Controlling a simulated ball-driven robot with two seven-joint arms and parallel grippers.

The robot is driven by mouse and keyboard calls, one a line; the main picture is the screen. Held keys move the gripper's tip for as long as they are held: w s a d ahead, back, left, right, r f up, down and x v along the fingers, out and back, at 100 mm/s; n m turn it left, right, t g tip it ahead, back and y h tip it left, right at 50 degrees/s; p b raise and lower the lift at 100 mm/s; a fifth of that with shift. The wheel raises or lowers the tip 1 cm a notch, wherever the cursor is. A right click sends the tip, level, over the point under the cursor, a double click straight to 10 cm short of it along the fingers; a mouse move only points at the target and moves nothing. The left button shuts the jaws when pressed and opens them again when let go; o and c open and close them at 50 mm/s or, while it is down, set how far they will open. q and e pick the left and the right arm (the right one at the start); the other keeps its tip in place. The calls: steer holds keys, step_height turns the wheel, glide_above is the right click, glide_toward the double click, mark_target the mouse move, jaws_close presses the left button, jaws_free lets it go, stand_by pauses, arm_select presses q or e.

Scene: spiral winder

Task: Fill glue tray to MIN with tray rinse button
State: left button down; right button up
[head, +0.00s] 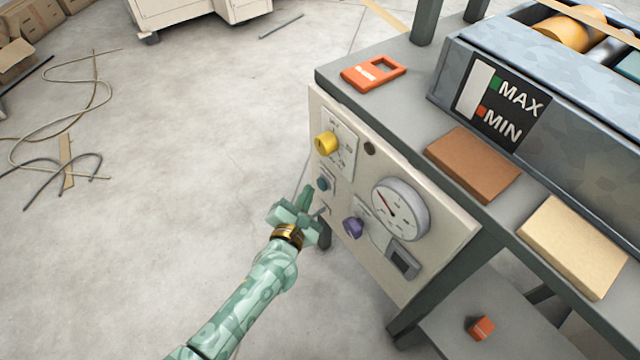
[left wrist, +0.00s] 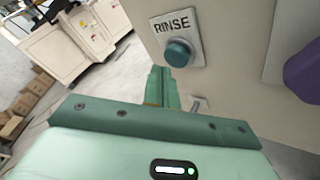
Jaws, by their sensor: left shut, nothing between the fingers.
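The rinse button (head: 323,183) is a teal round button on the cream control panel (head: 441,259). In the left wrist view the button (left wrist: 178,53) sits under a plate marked RINSE (left wrist: 174,27). My left gripper (head: 306,199) is shut and empty, just left of and below the button; in the wrist view its fingers (left wrist: 162,86) show a little below it, and I cannot tell if they touch. The glue tray (head: 560,130) is a grey metal trough with a MAX/MIN gauge (head: 497,100); the gauge's strip looks white. My right gripper is out of view.
The panel also bears a yellow knob (head: 326,143), a purple knob (head: 353,227), a dial gauge (head: 400,208) and a grey rocker switch (head: 403,262). An orange tag (head: 373,73) and two blocks (head: 473,163) lie on the bench. Cables (head: 65,125) lie on open floor at left.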

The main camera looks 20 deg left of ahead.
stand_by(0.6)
arm_select(q)
steer(key=shift+w+d, duration=0.25)
steer(key=shift+w, duration=0.05)
steer(key=shift+w+d, duration=0.3)
steer(key=shift+w, duration=0.05)
stand_by(2.0)
stand_by(1.5)
steer(key=shift+s+a, duration=0.55)
steer(key=shift+s, duration=0.1)
steer(key=shift+s+a+p, duration=0.4)
steer(key=shift+s+a, duration=0.4)
steer(key=shift+s, duration=0.2)
steer(key=shift+s+a+p, duration=0.35)
steer(key=shift+s+a, duration=0.4)
steer(key=shift+s, duration=0.25)
stand_by(0.6)
